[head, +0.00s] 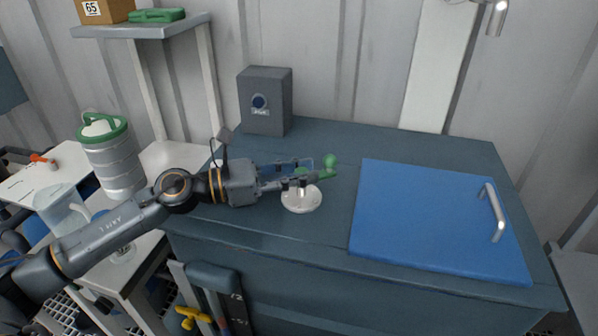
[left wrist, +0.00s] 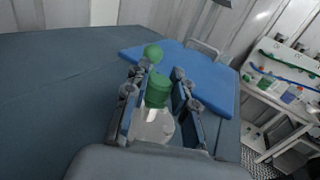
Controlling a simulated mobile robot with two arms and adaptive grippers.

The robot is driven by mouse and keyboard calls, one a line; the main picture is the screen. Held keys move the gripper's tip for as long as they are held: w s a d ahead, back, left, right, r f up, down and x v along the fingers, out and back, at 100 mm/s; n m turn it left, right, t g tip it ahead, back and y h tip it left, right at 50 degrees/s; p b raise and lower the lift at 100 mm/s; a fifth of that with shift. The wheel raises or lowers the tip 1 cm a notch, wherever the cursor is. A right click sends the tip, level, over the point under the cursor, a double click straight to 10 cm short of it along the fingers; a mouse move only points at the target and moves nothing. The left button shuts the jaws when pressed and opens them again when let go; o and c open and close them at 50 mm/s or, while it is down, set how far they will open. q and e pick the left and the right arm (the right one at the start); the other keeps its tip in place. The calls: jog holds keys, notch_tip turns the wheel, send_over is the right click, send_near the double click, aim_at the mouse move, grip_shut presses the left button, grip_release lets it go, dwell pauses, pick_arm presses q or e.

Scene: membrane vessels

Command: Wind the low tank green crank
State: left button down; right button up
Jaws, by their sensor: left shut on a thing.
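The green crank sits on a round white base (head: 301,200) on the dark blue-grey counter. Its ball knob (head: 329,160) stands up at the right end of its arm (head: 322,175). My left gripper (head: 302,181) reaches in from the left, just above the base, and is shut on the green crank. In the left wrist view the crank's green hub (left wrist: 158,90) shows between the two fingers, with the ball knob (left wrist: 153,53) beyond it and the white base (left wrist: 153,126) below. The fingers hide part of the crank. My right gripper is not in view.
A blue lid (head: 430,215) with a metal handle (head: 493,211) lies right of the crank. A grey box (head: 265,101) stands at the counter's back left. A green-topped canister (head: 112,160) and a jug (head: 62,210) stand at left. The counter behind the crank is clear.

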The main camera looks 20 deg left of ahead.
pick_arm(q)
jog(key=c, duration=1.1)
grip_release()
jog(key=shift+s+a+f, duration=0.1)
jog(key=shift+s+a, duration=0.15)
jog(key=shift+a, duration=0.15)
jog(key=v, duration=1.1)
